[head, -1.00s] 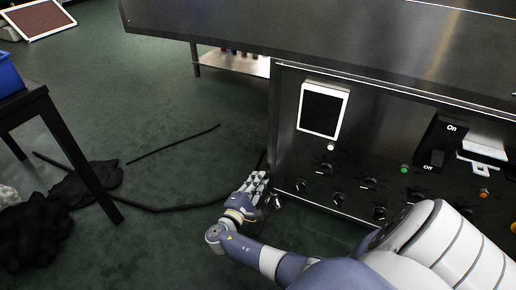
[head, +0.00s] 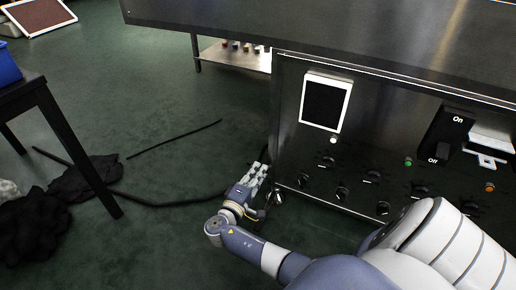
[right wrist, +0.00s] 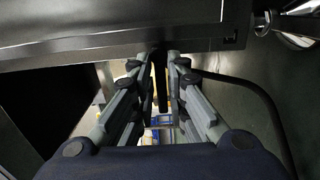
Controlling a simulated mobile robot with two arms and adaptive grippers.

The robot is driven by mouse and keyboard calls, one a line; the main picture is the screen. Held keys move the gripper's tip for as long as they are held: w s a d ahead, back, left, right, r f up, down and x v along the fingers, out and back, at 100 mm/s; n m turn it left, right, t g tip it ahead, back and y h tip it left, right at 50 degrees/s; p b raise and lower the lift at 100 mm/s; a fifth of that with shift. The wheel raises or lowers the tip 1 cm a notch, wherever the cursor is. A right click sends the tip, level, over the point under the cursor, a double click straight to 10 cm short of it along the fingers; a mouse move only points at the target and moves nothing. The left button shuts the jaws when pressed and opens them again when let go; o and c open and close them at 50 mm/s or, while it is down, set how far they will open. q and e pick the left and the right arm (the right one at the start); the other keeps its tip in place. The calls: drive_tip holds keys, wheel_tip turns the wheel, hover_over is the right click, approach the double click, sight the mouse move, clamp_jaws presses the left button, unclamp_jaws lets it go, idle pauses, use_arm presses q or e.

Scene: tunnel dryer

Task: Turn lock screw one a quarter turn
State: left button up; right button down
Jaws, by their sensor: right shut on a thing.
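My right gripper (head: 261,167) is low at the left front corner of the steel machine, beside its dark knob panel (head: 337,177). In the right wrist view its two fingers (right wrist: 161,58) close together on a narrow dark upright piece (right wrist: 161,88) under a metal edge (right wrist: 100,40). I cannot tell clearly whether this piece is lock screw one, as the fingers hide most of it. A shiny metal fitting (head: 279,198) sits just right of the gripper in the head view. My left gripper is not in view.
The panel carries several black knobs, a framed dark screen (head: 325,103) and an On/Off switch (head: 448,137). A black table (head: 55,125) stands at the left. Black hose (head: 165,206) and dark cloth (head: 85,182) lie on the green floor, otherwise open between table and machine.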

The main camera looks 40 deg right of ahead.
drive_tip(key=c, duration=1.7)
unclamp_jaws()
drive_tip(key=shift+a, duration=0.1)
drive_tip(key=shift+r, duration=0.1)
drive_tip(key=o, duration=0.7)
wheel_tip(320, 180, up, 8)
drive_tip(key=shift+d+r, duration=0.15)
drive_tip(key=shift+d, duration=0.05)
drive_tip(key=shift+a+r, duration=0.15)
drive_tip(key=shift+r, duration=0.65)
drive_tip(key=c, duration=0.5)
drive_tip(key=shift+c, duration=0.9)
